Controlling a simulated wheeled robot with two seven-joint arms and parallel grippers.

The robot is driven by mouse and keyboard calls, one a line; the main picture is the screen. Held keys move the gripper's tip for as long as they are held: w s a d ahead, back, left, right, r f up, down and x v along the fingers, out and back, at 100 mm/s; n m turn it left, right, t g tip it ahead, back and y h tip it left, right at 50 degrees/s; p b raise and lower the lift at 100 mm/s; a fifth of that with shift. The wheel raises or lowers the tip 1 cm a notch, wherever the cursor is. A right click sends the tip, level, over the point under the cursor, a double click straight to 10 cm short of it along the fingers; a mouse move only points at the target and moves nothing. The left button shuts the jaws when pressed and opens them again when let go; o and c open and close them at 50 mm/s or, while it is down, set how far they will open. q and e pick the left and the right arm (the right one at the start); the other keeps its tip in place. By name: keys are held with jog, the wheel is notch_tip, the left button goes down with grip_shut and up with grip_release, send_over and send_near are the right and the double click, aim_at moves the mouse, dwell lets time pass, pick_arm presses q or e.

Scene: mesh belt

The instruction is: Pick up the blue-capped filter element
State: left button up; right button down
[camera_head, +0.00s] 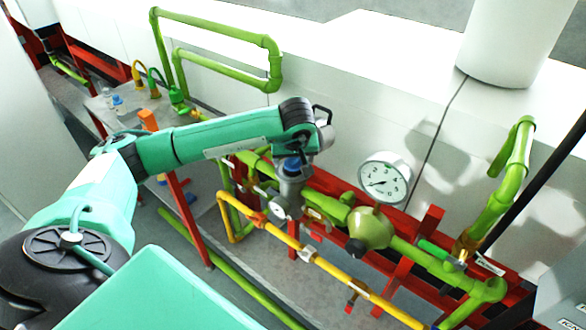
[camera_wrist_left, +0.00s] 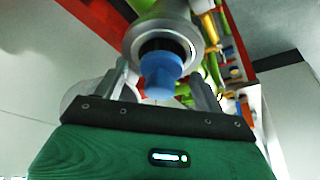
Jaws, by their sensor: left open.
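The blue cap of the filter element (camera_wrist_left: 162,74) shows in the left wrist view, at the dark mouth of a round grey metal housing (camera_wrist_left: 163,35). The element's body is hidden. In the head view the blue cap (camera_head: 291,164) shows just below the end of my left arm, above the grey housing (camera_head: 291,188). My left gripper (camera_wrist_left: 163,82) is open, with one finger on each side of the cap. I cannot tell whether a finger touches it. My right gripper is not in view.
Green pipes (camera_head: 405,250) and a yellow pipe (camera_head: 315,259) run around the housing on a red frame (camera_head: 433,217). A pressure gauge (camera_head: 385,180) stands right of it. A white wall lies behind. Small bottles (camera_head: 118,103) stand on a grey bench at the left.

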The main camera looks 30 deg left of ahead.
pick_arm(q)
jog(key=c, duration=1.1)
jog(key=shift+r, duration=0.1)
